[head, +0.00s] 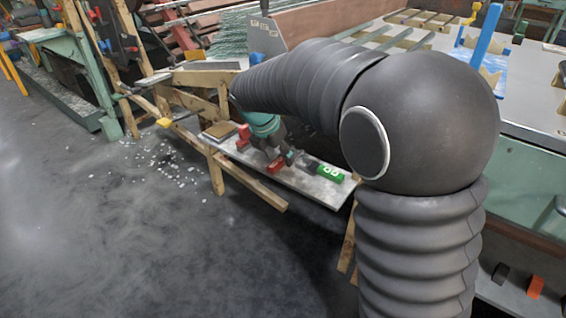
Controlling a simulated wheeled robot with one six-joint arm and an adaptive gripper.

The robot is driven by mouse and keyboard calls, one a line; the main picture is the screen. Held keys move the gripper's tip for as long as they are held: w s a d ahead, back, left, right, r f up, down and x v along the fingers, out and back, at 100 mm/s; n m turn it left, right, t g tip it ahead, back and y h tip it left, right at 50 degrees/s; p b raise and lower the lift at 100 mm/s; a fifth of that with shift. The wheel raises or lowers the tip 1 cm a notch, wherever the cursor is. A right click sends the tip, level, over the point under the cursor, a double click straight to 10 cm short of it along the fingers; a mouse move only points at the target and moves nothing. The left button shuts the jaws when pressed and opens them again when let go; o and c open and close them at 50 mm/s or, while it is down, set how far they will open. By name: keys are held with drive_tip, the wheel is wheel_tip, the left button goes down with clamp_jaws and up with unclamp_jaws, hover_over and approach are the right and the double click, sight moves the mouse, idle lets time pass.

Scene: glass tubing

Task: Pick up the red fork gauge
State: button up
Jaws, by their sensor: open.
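A narrow grey board (305,186) on a wooden frame carries the small parts. Red pieces show on it: one (276,167) just below my gripper's fingers and another (243,136) to the left of the gripper. I cannot tell which is the red fork gauge or whether they are one piece. My gripper (281,157) is teal and dark, points down low over the board, and is open. It hides part of the board, and contact with the red pieces cannot be made out. A green gauge with white lettering (329,171) lies close to the right.
A brown flat block (219,130) sits at the board's left end. Wooden struts (248,184) stick out below. White shards (165,165) litter the floor at left. A large slatted table (425,50) stands behind. My arm covers much of the right side.

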drive_tip(key=shift+w+d+f, duration=0.15)
drive_tip(key=shift+w+f, duration=0.1)
drive_tip(key=shift+f, duration=0.35)
drive_tip(key=shift+f, duration=0.25)
idle(0.3)
clamp_jaws()
